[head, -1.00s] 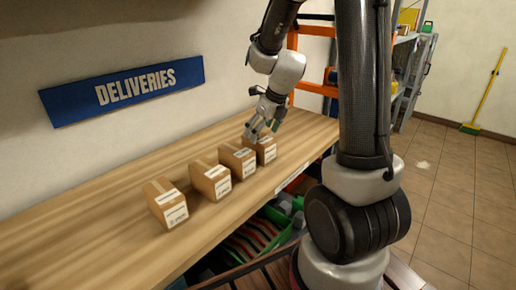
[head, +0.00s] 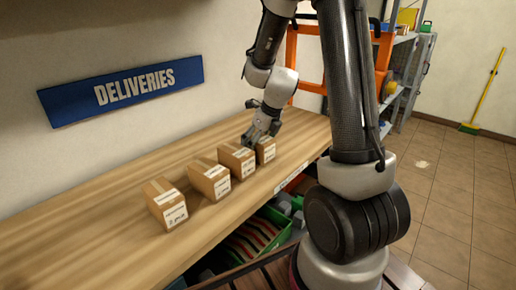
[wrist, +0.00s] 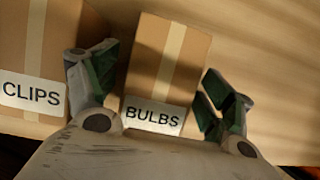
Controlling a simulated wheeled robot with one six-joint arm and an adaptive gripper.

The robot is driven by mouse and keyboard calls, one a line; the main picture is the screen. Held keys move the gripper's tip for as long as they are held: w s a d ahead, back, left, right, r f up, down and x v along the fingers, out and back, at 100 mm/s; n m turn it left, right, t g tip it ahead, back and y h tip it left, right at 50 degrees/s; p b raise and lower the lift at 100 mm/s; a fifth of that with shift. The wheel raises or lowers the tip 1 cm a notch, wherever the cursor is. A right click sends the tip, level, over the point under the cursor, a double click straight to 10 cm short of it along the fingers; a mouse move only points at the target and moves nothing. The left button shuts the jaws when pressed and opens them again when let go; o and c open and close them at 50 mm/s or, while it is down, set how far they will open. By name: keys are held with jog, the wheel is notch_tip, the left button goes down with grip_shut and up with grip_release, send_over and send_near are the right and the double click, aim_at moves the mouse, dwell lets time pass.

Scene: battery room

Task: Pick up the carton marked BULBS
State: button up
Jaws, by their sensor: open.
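The carton marked BULBS (wrist: 152,75) sits between the two open fingers of my gripper (wrist: 158,100) in the wrist view. Its white label faces me. In the head view it is the far right carton (head: 267,150) of the row on the wooden bench, partly hidden by my gripper (head: 262,135). The left finger lies in the gap between the BULBS carton and the carton marked CLIPS (wrist: 45,60). The right finger is beside the carton's right side. I cannot tell whether either finger touches it.
More cartons stand to the left on the bench (head: 120,220), including the nearest one (head: 165,203). A DELIVERIES sign (head: 125,90) hangs on the wall behind. Green crates (head: 250,240) are below the bench. The bench right of the BULBS carton is clear.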

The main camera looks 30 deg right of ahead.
jog(key=shift+c, duration=0.2)
jog(key=c, duration=1.3)
